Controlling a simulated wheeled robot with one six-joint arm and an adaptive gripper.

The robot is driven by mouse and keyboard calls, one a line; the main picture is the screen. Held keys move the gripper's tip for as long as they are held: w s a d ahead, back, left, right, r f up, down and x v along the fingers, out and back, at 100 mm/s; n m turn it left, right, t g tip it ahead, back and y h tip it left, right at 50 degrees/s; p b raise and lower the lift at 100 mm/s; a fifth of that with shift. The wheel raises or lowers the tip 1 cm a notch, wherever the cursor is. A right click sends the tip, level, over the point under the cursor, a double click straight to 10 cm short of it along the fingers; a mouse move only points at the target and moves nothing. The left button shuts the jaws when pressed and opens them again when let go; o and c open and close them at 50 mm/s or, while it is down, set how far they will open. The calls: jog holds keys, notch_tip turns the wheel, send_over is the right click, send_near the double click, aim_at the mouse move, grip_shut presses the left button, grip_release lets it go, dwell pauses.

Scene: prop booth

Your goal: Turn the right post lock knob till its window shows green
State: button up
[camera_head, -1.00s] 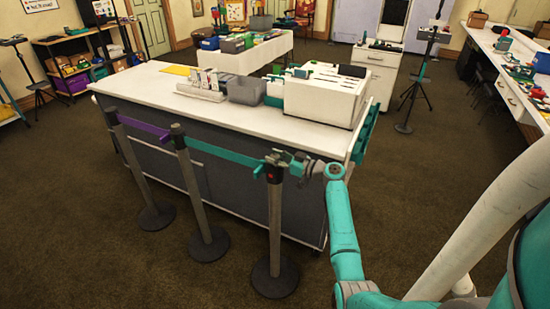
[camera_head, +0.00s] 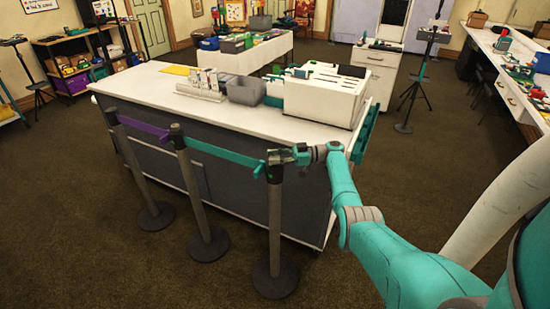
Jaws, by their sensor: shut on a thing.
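The right post (camera_head: 275,230) stands upright in front of the counter, with a dark round base and a dark head. A teal belt (camera_head: 222,153) runs from its head to the middle post (camera_head: 195,195). My gripper (camera_head: 282,158) is at the top of the right post, reaching in from the right. It is shut on the lock knob there, and its fingers mostly hide the knob. The lock window is too small and dark to read surely; no red shows on the post head.
The left post (camera_head: 133,170) joins the middle post by a purple belt (camera_head: 145,127). The white-topped counter (camera_head: 150,82) stands close behind the posts, with a white box unit (camera_head: 325,97) and a grey bin (camera_head: 246,90) on it. Carpet is open at the front left.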

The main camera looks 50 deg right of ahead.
aim_at(275, 156)
jog(key=shift+a+f+n+g+y, duration=0.1)
jog(key=shift+f+n+g+y, duration=0.1)
jog(key=shift+n+g+y, duration=0.45)
dwell(0.4)
jog(key=o, duration=1.2)
jog(key=shift+c, duration=0.2)
jog(key=shift+r, duration=0.25)
jog(key=shift+r, duration=4.8)
